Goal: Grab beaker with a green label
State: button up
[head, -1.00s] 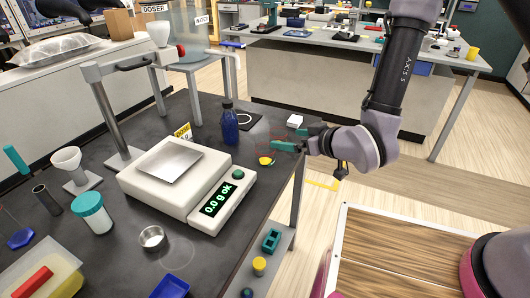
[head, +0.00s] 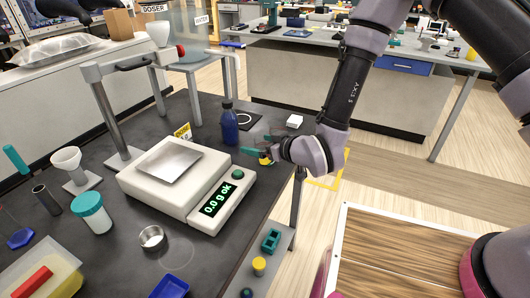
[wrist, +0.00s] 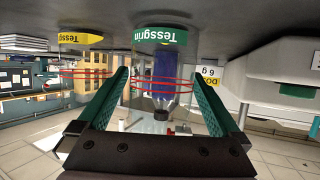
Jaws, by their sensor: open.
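In the wrist view, which shows the scene upside down, a clear beaker with a green label (wrist: 160,36) and red marks stands on the dark bench. My gripper (wrist: 165,92) is open, with one green finger on each side of this beaker in the picture. I cannot tell whether the fingers touch it. A similar beaker with a yellow label (wrist: 80,39) is to the left. In the head view my gripper (head: 262,151) is low at the bench's right edge, and the clear glass there is hard to make out.
A blue bottle (head: 229,126) stands just beyond my gripper; it also shows through the green-labelled beaker in the wrist view (wrist: 164,72). A white balance (head: 150,187) reading 0.0 g is at the left, with a yellow card (head: 182,131) behind it. A small white block (head: 294,121) lies farther back.

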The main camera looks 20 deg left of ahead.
jog(key=shift+w+a+f, duration=0.1)
jog(key=shift+w+a, duration=0.05)
jog(key=shift+a, duration=0.1)
jog(key=c, duration=1.4)
